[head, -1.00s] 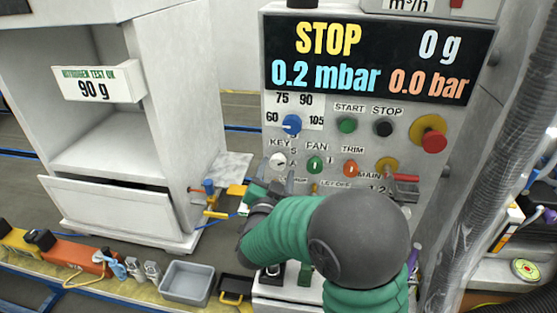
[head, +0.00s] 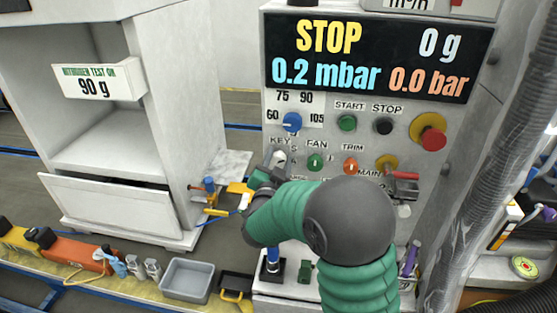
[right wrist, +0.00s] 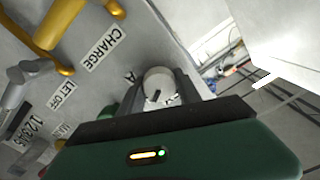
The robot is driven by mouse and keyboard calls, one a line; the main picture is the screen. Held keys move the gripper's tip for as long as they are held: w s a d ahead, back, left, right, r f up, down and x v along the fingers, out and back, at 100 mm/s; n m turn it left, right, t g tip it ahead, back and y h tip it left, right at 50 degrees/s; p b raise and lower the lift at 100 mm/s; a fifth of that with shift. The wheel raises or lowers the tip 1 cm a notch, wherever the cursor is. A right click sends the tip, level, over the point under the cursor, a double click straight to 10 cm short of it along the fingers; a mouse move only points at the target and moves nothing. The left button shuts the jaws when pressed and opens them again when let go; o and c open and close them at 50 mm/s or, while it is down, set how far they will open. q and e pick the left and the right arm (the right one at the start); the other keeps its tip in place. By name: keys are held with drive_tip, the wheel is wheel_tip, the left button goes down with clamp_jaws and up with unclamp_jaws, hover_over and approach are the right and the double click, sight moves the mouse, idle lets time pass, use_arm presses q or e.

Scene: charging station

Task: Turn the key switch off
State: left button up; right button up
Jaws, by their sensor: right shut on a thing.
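The key switch (head: 279,158) is a pale round knob under the KEY label on the control panel, at the left of the lower row. My right gripper (head: 272,166) is at it, with its fingers reaching up from below left and partly covering the knob. In the right wrist view the knob (right wrist: 159,82) sits between the two grey fingers, with a dark notch on its face. The gripper (right wrist: 163,92) is shut on it. My left gripper is in neither view.
The green fan knob (head: 315,162) and orange trim knob (head: 351,165) are close to the right. The blue selector (head: 291,122) is just above. A yellow pipe (right wrist: 58,25) shows in the wrist view. A red emergency button (head: 432,137) stands farther right.

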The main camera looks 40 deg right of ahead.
clamp_jaws()
drive_tip(key=n+p, duration=0.2)
drive_tip(key=shift+r+n, duration=0.15)
drive_tip(key=shift+n, duration=0.15)
drive_tip(key=n+p, duration=0.2)
drive_tip(key=n, duration=0.1)
drive_tip(key=shift+w+n+p, duration=0.1)
drive_tip(key=shift+n+p, duration=0.2)
drive_tip(key=shift+n, duration=0.1)
drive_tip(key=n+p, duration=0.2)
drive_tip(key=n, duration=0.1)
drive_tip(key=shift+a+n+p, duration=0.1)
drive_tip(key=shift+n+p, duration=0.85)
drive_tip(key=shift+n, duration=0.25)
drive_tip(key=shift+f, duration=0.2)
drive_tip(key=o, duration=1.3)
unclamp_jaws()
drive_tip(key=shift+w, duration=0.1)
